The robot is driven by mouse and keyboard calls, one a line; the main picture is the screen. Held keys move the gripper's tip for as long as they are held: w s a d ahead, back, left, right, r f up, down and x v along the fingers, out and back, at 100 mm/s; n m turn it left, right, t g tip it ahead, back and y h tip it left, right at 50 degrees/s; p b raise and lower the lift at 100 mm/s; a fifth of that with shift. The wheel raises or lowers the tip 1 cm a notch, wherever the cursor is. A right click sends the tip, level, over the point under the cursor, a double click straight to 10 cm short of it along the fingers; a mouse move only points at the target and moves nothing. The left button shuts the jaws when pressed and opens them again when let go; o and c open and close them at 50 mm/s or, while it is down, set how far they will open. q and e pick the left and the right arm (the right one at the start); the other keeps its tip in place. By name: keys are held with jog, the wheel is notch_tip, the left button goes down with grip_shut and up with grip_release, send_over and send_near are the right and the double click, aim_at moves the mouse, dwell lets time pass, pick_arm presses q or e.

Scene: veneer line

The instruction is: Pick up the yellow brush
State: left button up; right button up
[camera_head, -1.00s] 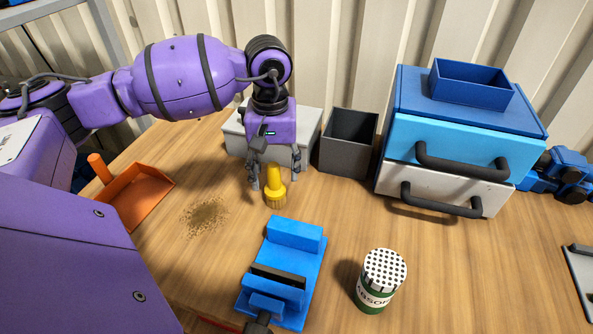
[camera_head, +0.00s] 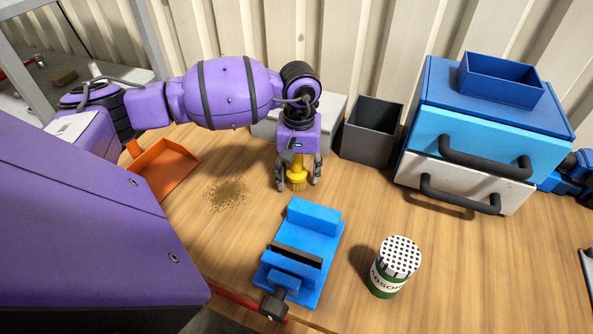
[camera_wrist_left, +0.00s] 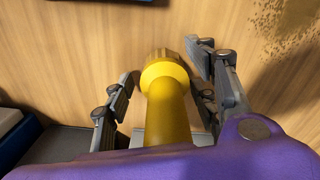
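The yellow brush (camera_head: 297,175) stands upright on the wooden table, its bristle end down. My left gripper (camera_head: 297,184) is lowered over it from above, with one finger on each side. In the left wrist view, the brush (camera_wrist_left: 167,100) lies between the two spread fingers (camera_wrist_left: 163,85), and a gap shows on the left side. The gripper is open; whether the right finger touches the handle is hard to tell. The top of the handle is hidden by the gripper in the head view. My right gripper is not in view.
A blue vise (camera_head: 305,250) stands in front of the brush, with a green-and-white can (camera_head: 394,268) to its right. Behind are a grey box (camera_head: 263,130), a dark open bin (camera_head: 371,133) and a drawer unit (camera_head: 490,140). An orange dustpan (camera_head: 165,168) and brown debris (camera_head: 227,195) lie left.

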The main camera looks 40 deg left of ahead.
pick_arm(q)
jog(key=c, duration=1)
jog(key=shift+r, duration=0.1)
